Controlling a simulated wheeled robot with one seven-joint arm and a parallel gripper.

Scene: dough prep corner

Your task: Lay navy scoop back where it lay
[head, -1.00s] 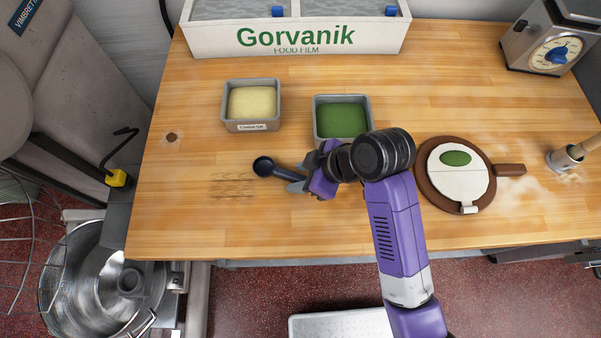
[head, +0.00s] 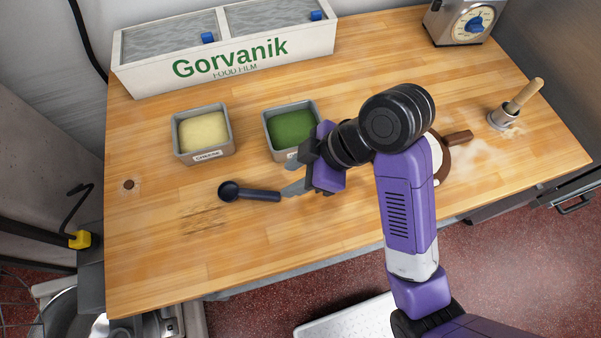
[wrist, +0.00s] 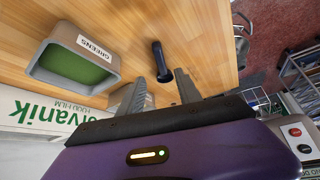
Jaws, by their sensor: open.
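The navy scoop (head: 255,194) lies on the wooden worktop, its round bowl to the left and its handle pointing right toward my gripper. My gripper (head: 289,180) is open, with its fingers by the handle's end. In the wrist view the dark handle (wrist: 161,62) shows just beyond and between the two spread fingertips (wrist: 164,82), not clamped by them. The scoop's bowl is not clear in the wrist view. Faint scratch-like marks (head: 204,219) lie on the wood below and left of the bowl.
A Gorvanik film box (head: 225,52) is at the back. The worktop's front left is clear.

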